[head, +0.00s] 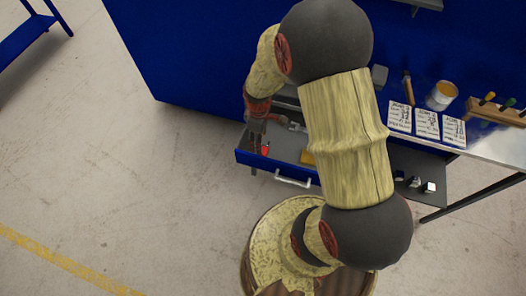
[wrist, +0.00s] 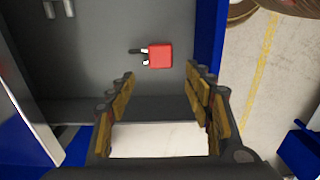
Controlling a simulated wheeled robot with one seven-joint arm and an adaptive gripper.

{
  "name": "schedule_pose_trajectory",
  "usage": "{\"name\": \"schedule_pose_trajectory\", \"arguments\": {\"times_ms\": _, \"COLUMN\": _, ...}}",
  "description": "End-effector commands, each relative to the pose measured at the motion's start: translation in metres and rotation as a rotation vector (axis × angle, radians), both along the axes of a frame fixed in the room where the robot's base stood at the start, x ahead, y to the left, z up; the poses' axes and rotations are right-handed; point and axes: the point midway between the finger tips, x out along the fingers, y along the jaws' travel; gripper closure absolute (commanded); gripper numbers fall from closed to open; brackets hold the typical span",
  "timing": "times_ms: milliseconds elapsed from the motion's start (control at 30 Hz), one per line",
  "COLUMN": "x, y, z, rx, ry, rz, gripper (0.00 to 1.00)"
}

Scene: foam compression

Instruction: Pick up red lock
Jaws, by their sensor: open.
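The red lock (wrist: 160,56) lies on the grey floor of an open blue drawer, near the drawer's side wall in the wrist view. Its dark and silver shackle points left there. In the head view the lock (head: 265,149) is a small red spot in the drawer (head: 243,158), just below my gripper (head: 257,133). My gripper (wrist: 165,82) also shows in the wrist view, with its two fingers wide apart. Nothing is between the fingers. The lock appears beyond the fingertips, roughly centred between them and apart from them.
The drawer's blue wall (wrist: 209,45) stands close to the right finger in the wrist view. Metal parts (wrist: 58,8) lie at the upper left there. A yellow item (head: 307,157) lies in the drawer. The workbench (head: 480,141) holds cards, a tin (head: 442,95) and tools.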

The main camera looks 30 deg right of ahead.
Motion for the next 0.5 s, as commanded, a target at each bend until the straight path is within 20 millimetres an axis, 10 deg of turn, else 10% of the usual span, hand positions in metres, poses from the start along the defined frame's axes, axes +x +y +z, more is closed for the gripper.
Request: {"name": "schedule_pose_trajectory", "arguments": {"times_ms": 500, "x": 0.0, "y": 0.002, "z": -0.059, "rx": 0.0, "ry": 0.0, "rz": -0.002, "gripper": 0.48}}
